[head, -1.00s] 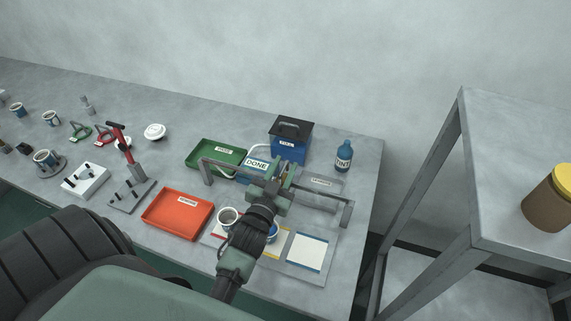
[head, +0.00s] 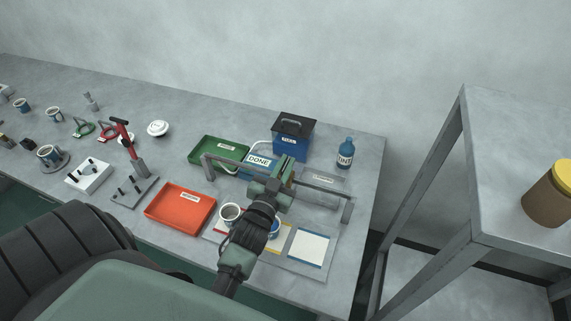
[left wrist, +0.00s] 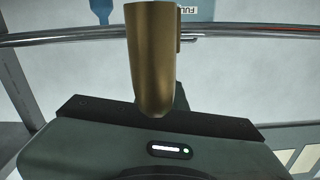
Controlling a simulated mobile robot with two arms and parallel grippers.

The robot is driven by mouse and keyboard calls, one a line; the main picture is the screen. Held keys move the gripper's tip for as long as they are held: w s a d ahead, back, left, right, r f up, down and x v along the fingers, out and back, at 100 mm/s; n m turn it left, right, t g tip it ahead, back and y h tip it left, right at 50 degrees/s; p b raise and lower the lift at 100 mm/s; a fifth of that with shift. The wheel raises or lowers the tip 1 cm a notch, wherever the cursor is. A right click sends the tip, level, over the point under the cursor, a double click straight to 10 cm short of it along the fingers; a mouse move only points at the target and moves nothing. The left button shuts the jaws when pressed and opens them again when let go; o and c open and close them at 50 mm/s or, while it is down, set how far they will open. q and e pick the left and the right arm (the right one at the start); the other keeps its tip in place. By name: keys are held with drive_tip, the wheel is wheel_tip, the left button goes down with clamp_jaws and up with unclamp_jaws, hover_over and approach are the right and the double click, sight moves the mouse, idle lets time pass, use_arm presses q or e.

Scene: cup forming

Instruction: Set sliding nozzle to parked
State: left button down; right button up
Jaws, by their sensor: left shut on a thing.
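The sliding nozzle is a brass-coloured cylinder (left wrist: 152,60) in the left wrist view, in front of a thin metal rail (left wrist: 60,38). In the head view the rail frame (head: 325,188) spans the right part of the bench, and the nozzle is mostly hidden by my gripper. My left gripper (head: 284,174) is shut on the nozzle near the middle of the rail. Its dark-green body also shows at the bottom of the left wrist view. My right gripper is not in view.
A red tray (head: 180,208) and a green tray (head: 219,150) lie to the left. A blue box (head: 292,140) and a blue bottle (head: 345,153) stand behind.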

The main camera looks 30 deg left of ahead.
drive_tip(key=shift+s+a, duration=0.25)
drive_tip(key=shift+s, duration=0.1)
use_arm(q)
drive_tip(key=shift+a, duration=0.1)
idle(0.3)
drive_tip(key=a, duration=0.3)
drive_tip(key=s+a, duration=0.1)
drive_tip(key=a, duration=0.2)
drive_tip(key=s+a+p, duration=0.1)
drive_tip(key=a, duration=0.3)
drive_tip(key=shift+s, duration=0.15)
drive_tip(key=s+a, duration=0.1)
drive_tip(key=a, duration=0.6)
drive_tip(key=s+a, duration=0.1)
drive_tip(key=a, duration=0.3)
drive_tip(key=shift+s+a+b, duration=0.1)
drive_tip(key=shift+s+b, duration=0.2)
drive_tip(key=shift+s, duration=0.05)
drive_tip(key=shift+s+a+r, duration=0.1)
drive_tip(key=shift+a, duration=0.5)
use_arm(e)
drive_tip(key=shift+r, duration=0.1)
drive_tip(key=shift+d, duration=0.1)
